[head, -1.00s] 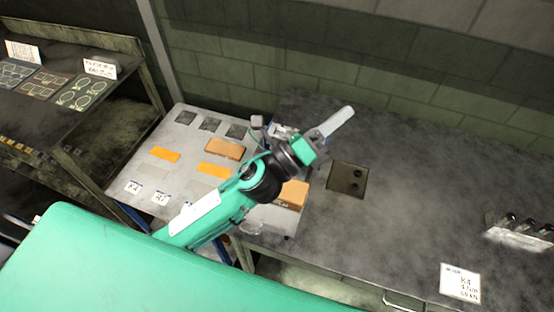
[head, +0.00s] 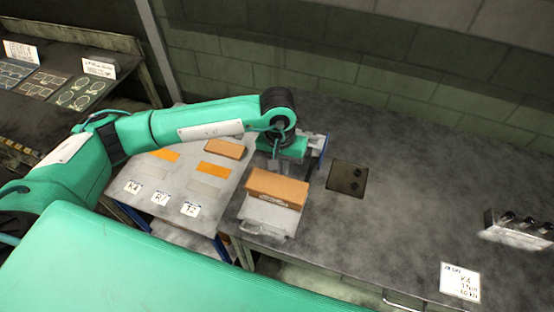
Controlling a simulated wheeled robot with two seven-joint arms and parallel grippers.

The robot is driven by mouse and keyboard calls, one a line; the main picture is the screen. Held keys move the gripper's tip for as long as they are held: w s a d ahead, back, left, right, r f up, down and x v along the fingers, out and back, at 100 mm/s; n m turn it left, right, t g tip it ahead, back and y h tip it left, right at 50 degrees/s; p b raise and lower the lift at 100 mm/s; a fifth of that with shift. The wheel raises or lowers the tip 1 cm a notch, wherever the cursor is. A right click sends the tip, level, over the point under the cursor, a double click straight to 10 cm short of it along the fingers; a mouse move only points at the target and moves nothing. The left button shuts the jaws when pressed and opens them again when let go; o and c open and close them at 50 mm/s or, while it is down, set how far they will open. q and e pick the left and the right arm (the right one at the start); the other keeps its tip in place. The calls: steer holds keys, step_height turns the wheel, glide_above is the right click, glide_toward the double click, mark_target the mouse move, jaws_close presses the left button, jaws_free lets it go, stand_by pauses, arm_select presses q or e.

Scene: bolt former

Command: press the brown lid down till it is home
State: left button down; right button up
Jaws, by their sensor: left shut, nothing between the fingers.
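The brown lid (head: 279,184) is on a light grey holder (head: 268,215) at the left end of the dark bench. I cannot tell whether it sits flush. My left gripper (head: 284,150) hangs from the wrist just behind the lid's far edge, pointing down. Its fingers are mostly hidden by its own body and the parts around it. It is shut and appears empty. I cannot tell whether it touches the lid. My right gripper is out of view.
A side table (head: 128,170) at the left carries another brown block (head: 225,149), orange pads and label cards. A dark square plate (head: 347,178) lies right of the lid. The bench between is clear.

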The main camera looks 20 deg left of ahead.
mark_target(277, 185)
arm_select(q)
steer(key=shift+y, duration=0.5)
steer(key=f, duration=0.2)
steer(key=a+f+b, duration=0.1)
steer(key=f, duration=0.3)
steer(key=shift+w+a+f, duration=0.35)
steer(key=shift+a+f, duration=0.05)
steer(key=shift+f+b, duration=0.15)
steer(key=shift+b, duration=0.15)
steer(key=shift+f+b, duration=1.2)
steer(key=shift+b, duration=0.1)
steer(key=shift+r, duration=0.1)
steer(key=shift+r, duration=0.1)
